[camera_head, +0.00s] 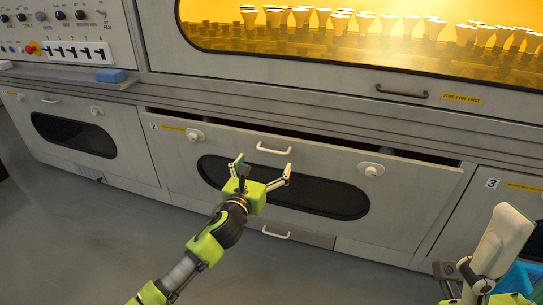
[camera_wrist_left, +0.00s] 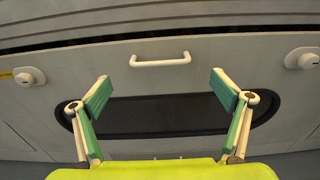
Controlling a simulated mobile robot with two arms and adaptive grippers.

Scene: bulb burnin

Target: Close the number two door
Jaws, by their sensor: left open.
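The number two door (camera_head: 330,150) is the wide grey panel in the middle, with a "2" label at its upper left. Its top edge leans outward, leaving a dark gap above it, widest at the right. It has a white bar handle (camera_head: 273,150), a dark oval window and two round knobs. In the left wrist view the handle (camera_wrist_left: 160,61) lies beyond the fingertips, centred between them. My left gripper (camera_head: 264,167) is open and empty in front of the door, just below the handle.
Door one (camera_head: 73,135) at the left looks flush. Door three (camera_head: 500,215) is at the right, partly behind my right arm. Above is a lit amber window (camera_head: 380,50) with several bulbs. A blue bin (camera_head: 522,278) stands at the lower right. Floor at the left is clear.

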